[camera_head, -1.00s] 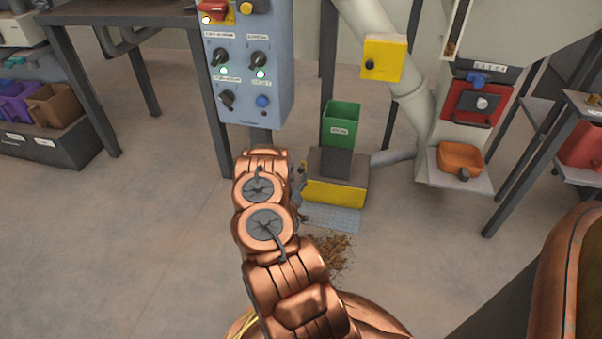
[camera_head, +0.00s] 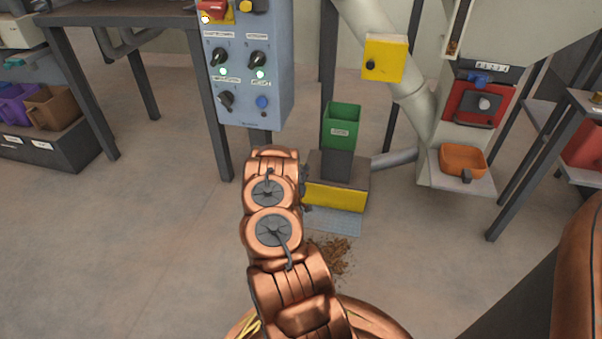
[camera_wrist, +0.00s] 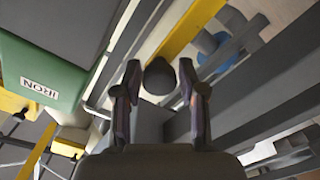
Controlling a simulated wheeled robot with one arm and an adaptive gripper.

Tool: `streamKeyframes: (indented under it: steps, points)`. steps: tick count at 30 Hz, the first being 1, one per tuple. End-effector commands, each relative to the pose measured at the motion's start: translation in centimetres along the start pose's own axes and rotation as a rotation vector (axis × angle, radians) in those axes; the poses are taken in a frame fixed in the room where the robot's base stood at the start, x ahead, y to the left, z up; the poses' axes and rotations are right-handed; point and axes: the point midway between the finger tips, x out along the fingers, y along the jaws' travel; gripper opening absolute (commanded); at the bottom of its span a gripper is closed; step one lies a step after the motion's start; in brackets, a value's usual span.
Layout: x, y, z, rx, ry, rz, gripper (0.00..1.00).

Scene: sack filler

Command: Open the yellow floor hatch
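The yellow hatch panel (camera_head: 336,198) is on the front of a low dark box near the floor, below a green bin (camera_head: 342,124). It looks flat against the box. My gripper is mostly hidden behind my copper arm in the head view, with a dark part showing beside the panel's left end. In the wrist view my gripper (camera_wrist: 159,80) is open, its fingers on either side of a dark round knob (camera_wrist: 159,76), with gaps visible on both sides. A yellow strip (camera_wrist: 182,32) runs behind the knob. I cannot tell how deep the knob sits between the fingers.
A floor grate (camera_head: 335,220) and brown spill (camera_head: 335,250) lie before the box. A blue control panel (camera_head: 245,70) hangs above my arm. Open floor lies left.

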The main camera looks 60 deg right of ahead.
Motion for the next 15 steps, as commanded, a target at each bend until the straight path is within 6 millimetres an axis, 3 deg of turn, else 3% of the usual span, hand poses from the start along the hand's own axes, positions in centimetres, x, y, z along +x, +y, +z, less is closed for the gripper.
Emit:
streamKeyframes:
  steps: [2,10,15]
  points:
    - [0.0,-0.01,0.0,0.0,0.0,0.0,0.29]
    - [-0.01,-0.02,-0.01,0.0,0.0,0.0,0.01]
    - [-0.02,-0.03,0.0,0.0,0.0,-0.001,0.0]
